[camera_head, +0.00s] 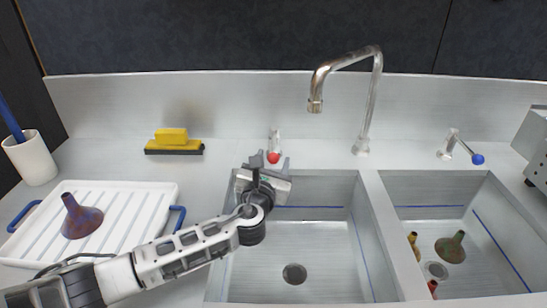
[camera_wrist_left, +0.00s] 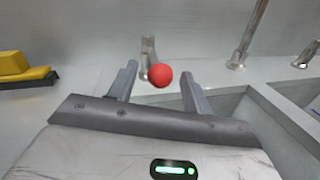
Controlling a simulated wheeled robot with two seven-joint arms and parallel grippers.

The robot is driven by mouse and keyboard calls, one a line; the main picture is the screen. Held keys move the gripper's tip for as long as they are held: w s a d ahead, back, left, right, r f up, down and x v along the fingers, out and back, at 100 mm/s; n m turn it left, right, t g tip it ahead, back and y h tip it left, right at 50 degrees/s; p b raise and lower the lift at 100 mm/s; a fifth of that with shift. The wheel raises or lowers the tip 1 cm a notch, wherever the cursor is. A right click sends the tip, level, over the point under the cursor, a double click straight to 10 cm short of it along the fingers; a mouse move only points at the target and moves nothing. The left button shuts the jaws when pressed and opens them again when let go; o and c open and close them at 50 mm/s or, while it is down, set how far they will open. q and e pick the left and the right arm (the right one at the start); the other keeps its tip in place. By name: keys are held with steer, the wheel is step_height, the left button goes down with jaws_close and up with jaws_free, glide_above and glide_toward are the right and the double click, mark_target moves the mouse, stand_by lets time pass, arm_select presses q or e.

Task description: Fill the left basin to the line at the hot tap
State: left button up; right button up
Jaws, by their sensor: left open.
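The hot tap handle with a red knob (camera_head: 274,157) stands on the counter behind the left basin. It shows between my open fingers in the left wrist view (camera_wrist_left: 160,76). My left gripper (camera_head: 266,163) is open just in front of the red knob, and I cannot tell whether it touches it. The left basin (camera_head: 330,252) looks empty, with a drain in its floor and a blue line on its walls. The curved spout (camera_head: 372,95) rises behind the basins, and no water shows from it. My right gripper is not in view.
The cold tap handle with a blue knob (camera_head: 477,159) is at the right. The right basin (camera_head: 410,187) holds a funnel (camera_head: 451,247) and small items.

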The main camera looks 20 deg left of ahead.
arm_select(q)
steer(key=shift+w, duration=0.9)
steer(key=shift+c, duration=0.3)
jaws_close()
steer(key=shift+a, duration=0.1)
steer(key=shift+a, duration=0.1)
